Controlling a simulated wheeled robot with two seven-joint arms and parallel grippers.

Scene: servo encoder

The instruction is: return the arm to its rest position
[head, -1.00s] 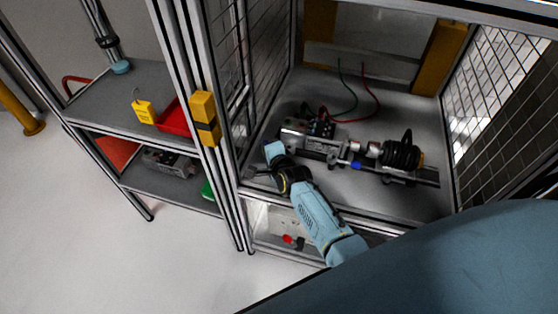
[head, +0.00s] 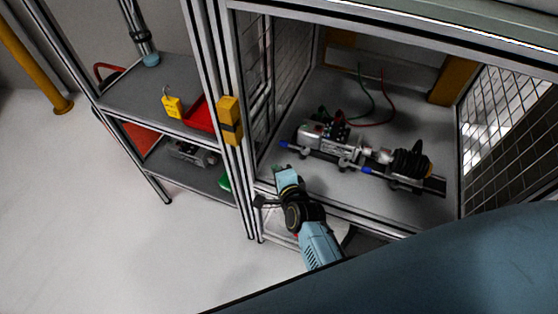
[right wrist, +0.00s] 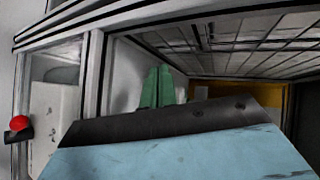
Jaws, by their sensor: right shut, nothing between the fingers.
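My right arm, light blue with a dark wrist joint, reaches up from the lower middle of the head view. My right gripper (head: 279,168) is at the front opening of the framed cell, with only a small bit of its tips visible there. In the right wrist view its green fingers (right wrist: 157,88) are together, with nothing held between them. The motor and shaft assembly (head: 322,138) sits on a rail inside the cell, to the right of and beyond the gripper, apart from it. My left gripper is not in view.
The cell's front sill (head: 365,222) and corner post (head: 236,170) are close to my right arm. A yellow box (head: 229,120) is fixed on the post. Shelves (head: 150,95) with a red bin and yellow tag stand left. A red knob (right wrist: 19,123) shows in the wrist view. Floor at lower left is clear.

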